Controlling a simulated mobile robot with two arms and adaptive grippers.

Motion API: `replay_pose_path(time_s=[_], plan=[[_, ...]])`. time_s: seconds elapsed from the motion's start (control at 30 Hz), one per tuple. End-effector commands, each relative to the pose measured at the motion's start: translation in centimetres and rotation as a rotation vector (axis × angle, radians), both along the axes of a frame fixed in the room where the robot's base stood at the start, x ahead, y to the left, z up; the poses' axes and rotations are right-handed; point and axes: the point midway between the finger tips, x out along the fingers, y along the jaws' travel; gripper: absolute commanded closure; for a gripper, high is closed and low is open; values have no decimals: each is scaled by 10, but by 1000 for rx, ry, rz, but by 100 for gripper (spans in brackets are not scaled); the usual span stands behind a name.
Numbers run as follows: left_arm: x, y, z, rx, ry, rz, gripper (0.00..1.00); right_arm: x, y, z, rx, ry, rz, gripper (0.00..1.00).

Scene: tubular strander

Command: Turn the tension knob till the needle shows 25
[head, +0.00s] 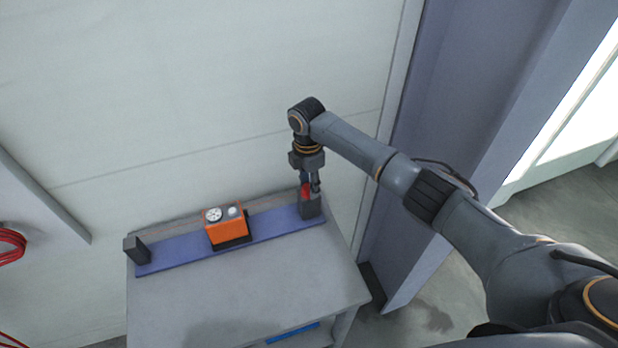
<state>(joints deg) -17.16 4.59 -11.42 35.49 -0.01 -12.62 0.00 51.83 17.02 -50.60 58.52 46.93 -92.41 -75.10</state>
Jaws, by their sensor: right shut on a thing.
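An orange gauge box (228,231) sits in the middle of a blue bar on a grey cabinet. Its white round dial (214,214) faces up; the needle is too small to read. A smaller pale round part (233,211) is beside the dial. A dark block (310,208) stands at the bar's right end, with a red knob (305,191) at its top. My right gripper (312,185) points down over this block and is shut on the red knob, which it partly hides. My left gripper is not in view.
The blue bar (180,255) runs along the back of the grey cabinet (250,290), with another dark block (136,250) at its left end. The cabinet's front top is clear. A pale wall stands behind; a grey-blue post is at right.

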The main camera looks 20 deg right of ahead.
Motion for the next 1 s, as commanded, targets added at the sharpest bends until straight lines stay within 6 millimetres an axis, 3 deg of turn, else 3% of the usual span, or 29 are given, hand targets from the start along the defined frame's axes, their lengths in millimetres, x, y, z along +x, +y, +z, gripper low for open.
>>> replay_pose_path(time_s=[0.43, 1.0], plan=[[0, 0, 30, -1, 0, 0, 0, -1, 0, 2, 1, 0, -423, 97], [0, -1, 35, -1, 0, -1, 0, -2, 0, 0, 1, -2, -964, 97]])
